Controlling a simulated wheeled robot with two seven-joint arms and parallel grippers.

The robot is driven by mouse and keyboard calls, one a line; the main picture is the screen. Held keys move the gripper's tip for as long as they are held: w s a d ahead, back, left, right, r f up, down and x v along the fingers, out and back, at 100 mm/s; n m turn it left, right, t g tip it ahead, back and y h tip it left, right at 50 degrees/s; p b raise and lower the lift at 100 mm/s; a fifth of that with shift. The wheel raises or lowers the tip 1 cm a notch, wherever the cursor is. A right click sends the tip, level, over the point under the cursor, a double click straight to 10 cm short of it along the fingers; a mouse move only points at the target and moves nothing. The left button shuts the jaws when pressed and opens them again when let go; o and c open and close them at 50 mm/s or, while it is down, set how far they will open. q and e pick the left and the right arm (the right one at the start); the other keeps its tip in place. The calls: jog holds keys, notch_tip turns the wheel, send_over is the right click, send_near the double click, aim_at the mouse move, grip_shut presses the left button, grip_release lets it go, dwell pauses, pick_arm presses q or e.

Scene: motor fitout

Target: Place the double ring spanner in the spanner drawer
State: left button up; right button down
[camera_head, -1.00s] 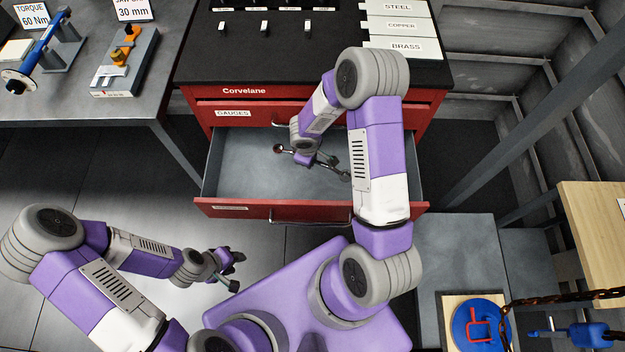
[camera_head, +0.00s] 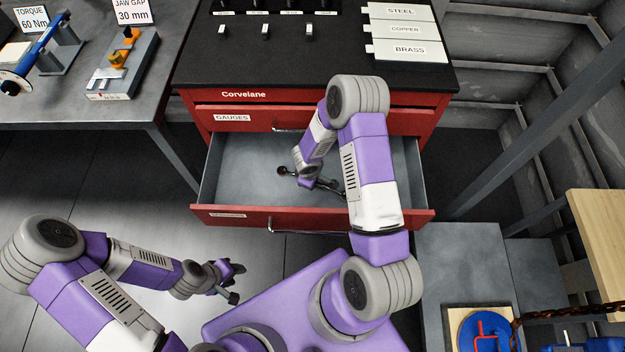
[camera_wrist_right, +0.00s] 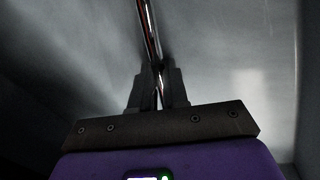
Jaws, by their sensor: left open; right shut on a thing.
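The double ring spanner (camera_wrist_right: 149,28) is a thin shiny bar in the right wrist view, held between the fingers of my right gripper (camera_wrist_right: 158,78). I cannot tell whether the spanner touches the drawer floor. My left gripper (camera_head: 235,283) is open and empty, in front of the cabinet at lower left.
The red cabinet (camera_head: 340,98) has a closed GAUGES drawer (camera_head: 255,118) above the open one. A grey bench (camera_head: 70,115) stands left. A grey platform (camera_head: 455,255) with a blue round part (camera_head: 480,330) is at lower right. The visible drawer floor is otherwise bare.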

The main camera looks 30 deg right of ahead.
jog(key=shift+f+b, duration=0.2)
jog(key=shift+b, duration=0.1)
jog(key=c, duration=1.1)
grip_release()
jog(key=shift+r, duration=0.15)
jog(key=shift+r+p, duration=0.15)
jog(key=shift+p, duration=0.3)
jog(key=r+p, duration=0.1)
jog(key=r, duration=0.3)
jog(key=s+a+r+p, duration=0.1)
jog(key=r, duration=0.2)
jog(key=a+r+p, duration=0.1)
jog(key=r, duration=0.3)
jog(key=shift+s+r, duration=0.2)
jog(key=shift+r, duration=0.1)
jog(key=shift+r, duration=0.1)
